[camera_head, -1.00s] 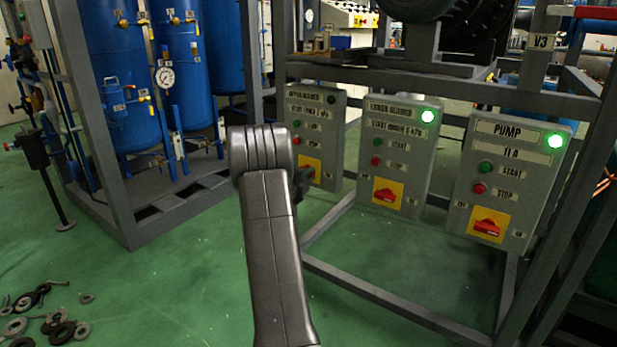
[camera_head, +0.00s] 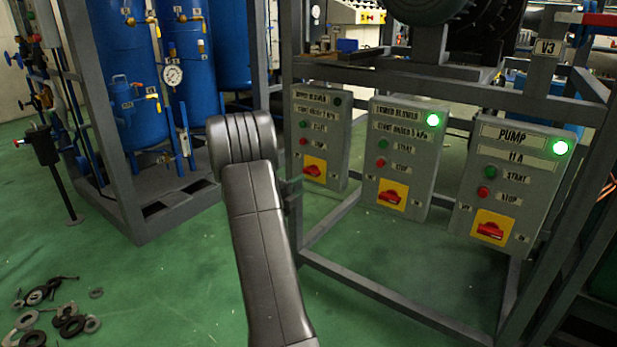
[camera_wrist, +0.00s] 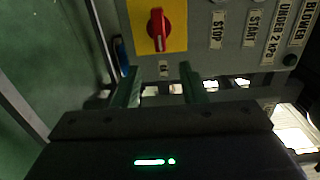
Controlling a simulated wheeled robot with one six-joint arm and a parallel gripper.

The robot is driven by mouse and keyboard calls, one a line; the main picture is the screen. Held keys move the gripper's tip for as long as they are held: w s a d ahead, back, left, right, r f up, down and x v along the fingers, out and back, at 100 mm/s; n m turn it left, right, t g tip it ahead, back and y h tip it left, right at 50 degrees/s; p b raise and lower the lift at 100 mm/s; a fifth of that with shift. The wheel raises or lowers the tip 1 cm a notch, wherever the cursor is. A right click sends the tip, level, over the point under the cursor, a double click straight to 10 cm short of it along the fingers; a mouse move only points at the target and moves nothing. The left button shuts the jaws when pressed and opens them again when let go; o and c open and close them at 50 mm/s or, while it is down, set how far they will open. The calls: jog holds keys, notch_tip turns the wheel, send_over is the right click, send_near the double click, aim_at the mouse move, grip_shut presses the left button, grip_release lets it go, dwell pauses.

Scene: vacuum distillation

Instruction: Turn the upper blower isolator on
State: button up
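The upper blower box (camera_head: 320,135) is the leftmost of three grey control boxes in the head view. Its isolator, a red knob (camera_head: 313,169) on a yellow plate, is low on the box. The lamp is unlit in the head view too. My gripper (camera_wrist: 162,88) is open and empty, its two fingers apart and below the knob in the wrist picture. In the head view my arm mostly hides the gripper.
The lower blower box (camera_head: 400,155) and pump box (camera_head: 512,185) stand to the right, with green lamps lit. A grey frame (camera_head: 375,290) surrounds the boxes. Blue tanks (camera_head: 130,80) stand at the left. Loose rings (camera_head: 70,323) lie on the floor at lower left.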

aim_at(315, 175)
jog(key=shift+p+v, duration=0.4)
jog(key=shift+v, duration=2)
jog(key=b+x, duration=0.3)
jog(key=x, duration=1.1)
jog(key=shift+b, duration=0.3)
jog(key=shift+s+a, duration=0.1)
